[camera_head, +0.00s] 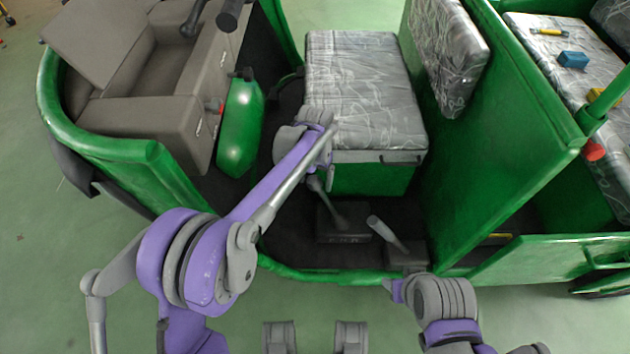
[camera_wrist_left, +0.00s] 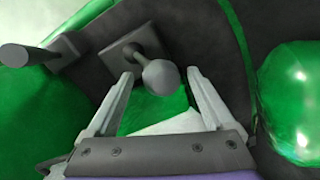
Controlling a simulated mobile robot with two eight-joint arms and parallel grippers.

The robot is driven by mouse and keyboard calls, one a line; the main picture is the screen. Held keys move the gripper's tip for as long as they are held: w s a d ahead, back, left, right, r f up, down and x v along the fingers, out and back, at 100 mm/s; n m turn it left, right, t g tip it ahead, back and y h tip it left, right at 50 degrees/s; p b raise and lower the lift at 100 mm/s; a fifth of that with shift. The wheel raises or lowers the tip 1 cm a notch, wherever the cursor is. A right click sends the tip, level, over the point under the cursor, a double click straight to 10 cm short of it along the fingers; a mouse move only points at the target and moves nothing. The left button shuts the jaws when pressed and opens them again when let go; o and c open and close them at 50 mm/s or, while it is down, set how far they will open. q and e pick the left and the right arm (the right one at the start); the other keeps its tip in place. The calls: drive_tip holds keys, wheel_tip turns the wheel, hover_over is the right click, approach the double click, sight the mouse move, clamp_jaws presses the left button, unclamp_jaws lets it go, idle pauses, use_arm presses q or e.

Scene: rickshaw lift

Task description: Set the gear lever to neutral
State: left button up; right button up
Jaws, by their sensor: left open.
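The gear lever (camera_head: 341,219) rises from a dark base on the cab floor, in front of the grey seat. Its base bears letters, too small to read surely. In the left wrist view the lever's round grey knob (camera_wrist_left: 160,76) is between the tips of my left gripper (camera_wrist_left: 162,90), which is open. A gap shows on both sides of the knob. In the head view my left gripper (camera_head: 316,180) is at the lever's top, mostly hidden by my own wrist. My right arm is at the lower right; its fingers are not seen.
A second lever with a light grey handle (camera_head: 383,229) stands just right of the gear lever; it also shows in the left wrist view (camera_wrist_left: 28,55). A green cylinder (camera_head: 241,127) stands to the left. The seat (camera_head: 365,85) is behind, and a green partition (camera_head: 490,150) is to the right.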

use_arm(q)
drive_tip(key=shift+f, duration=0.3)
clamp_jaws()
idle(0.3)
